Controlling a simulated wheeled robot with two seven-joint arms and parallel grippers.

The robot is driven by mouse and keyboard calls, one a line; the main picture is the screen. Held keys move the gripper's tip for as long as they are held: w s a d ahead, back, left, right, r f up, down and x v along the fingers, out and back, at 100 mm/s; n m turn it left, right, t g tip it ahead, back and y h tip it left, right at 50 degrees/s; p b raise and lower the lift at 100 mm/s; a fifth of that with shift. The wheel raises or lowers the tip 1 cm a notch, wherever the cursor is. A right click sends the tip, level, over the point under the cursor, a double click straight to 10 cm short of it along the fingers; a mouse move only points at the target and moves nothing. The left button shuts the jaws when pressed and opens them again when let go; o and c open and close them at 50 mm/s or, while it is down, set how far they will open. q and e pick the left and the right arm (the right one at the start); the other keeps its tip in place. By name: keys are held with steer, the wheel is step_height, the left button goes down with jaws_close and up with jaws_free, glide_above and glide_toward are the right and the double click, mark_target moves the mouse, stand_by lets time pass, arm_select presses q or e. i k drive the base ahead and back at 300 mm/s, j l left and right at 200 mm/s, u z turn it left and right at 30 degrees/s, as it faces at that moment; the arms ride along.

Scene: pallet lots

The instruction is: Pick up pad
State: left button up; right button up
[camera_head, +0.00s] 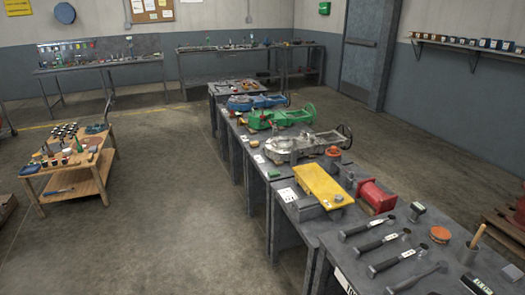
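I cannot tell for sure which object is the pad. A flat yellow slab (319,183) lies on the long grey bench, with a small round metal piece (339,198) on its front right part. A round orange disc (440,234) lies farther right on the bench, behind the hammers. Neither of my grippers is in view, and no arm shows.
The long grey workbench (312,243) also carries a red cylinder (376,195), several hammers (381,243), and green (281,116) and grey (302,147) machine castings. A wooden cart (77,187) stands left. The floor (185,225) between is clear.

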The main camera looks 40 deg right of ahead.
mark_target(274, 173)
steer(key=i+l+z, duration=0.1)
steer(key=i+z, duration=0.25)
steer(key=i, duration=0.15)
steer(key=i+z, duration=0.35)
steer(key=i+j+z, duration=0.2)
steer(key=i+z, duration=0.15)
steer(key=i, duration=0.25)
steer(key=i+j+z, duration=0.35)
steer(key=i+l, duration=0.05)
steer(key=i, duration=0.05)
